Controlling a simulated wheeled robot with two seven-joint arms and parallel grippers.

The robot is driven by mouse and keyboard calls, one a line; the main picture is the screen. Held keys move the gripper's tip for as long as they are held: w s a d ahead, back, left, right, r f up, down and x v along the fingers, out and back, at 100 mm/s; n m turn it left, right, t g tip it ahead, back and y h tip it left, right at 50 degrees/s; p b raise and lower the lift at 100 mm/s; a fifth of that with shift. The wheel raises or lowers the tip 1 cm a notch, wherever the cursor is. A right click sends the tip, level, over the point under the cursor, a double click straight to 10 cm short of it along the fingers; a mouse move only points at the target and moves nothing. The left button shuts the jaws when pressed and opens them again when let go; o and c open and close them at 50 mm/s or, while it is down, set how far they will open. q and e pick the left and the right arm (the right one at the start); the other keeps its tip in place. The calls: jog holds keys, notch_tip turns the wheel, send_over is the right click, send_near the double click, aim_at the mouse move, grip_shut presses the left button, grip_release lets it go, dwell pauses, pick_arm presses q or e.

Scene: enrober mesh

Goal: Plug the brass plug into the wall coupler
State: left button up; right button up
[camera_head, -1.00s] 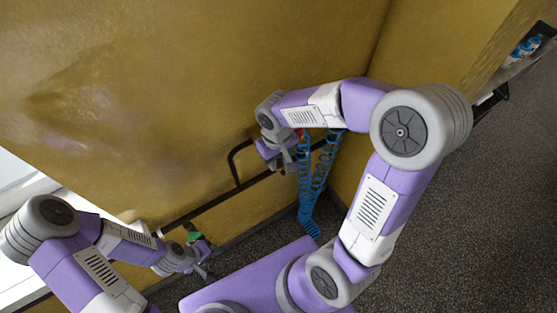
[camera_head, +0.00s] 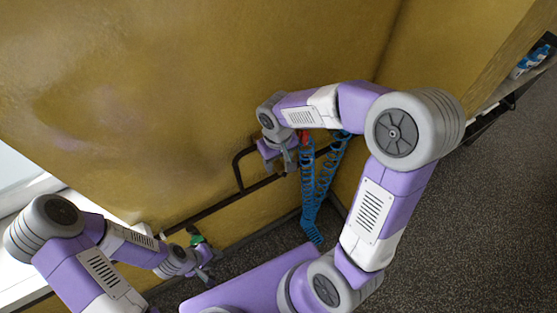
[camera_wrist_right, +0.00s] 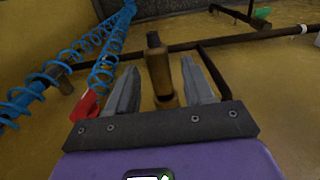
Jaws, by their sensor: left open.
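In the head view my right gripper (camera_head: 287,160) is at the yellow wall beside the blue coiled hose. In the right wrist view the right gripper (camera_wrist_right: 159,66) is open, with a brass fitting (camera_wrist_right: 161,76) with a dark end between its fingers. Gaps show on both sides of it. I cannot tell if this fitting is the plug or the wall coupler. A darker brass-brown piece (camera_wrist_right: 60,76) sits behind the hose at the left. My left gripper (camera_head: 208,272) is open and empty, low by the wall near a green part (camera_head: 196,239).
The blue coiled hose (camera_head: 308,190) hangs just right of my right gripper. A red part (camera_wrist_right: 86,105) is beside its left finger in the wrist view. A dark pipe (camera_head: 215,207) runs along the wall. Speckled floor (camera_head: 460,220) is clear at the right.

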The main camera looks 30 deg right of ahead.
aim_at(278, 164)
jog(key=shift+s, duration=0.1)
jog(key=shift+r+p, duration=0.6)
jog(key=shift+r, duration=3.2)
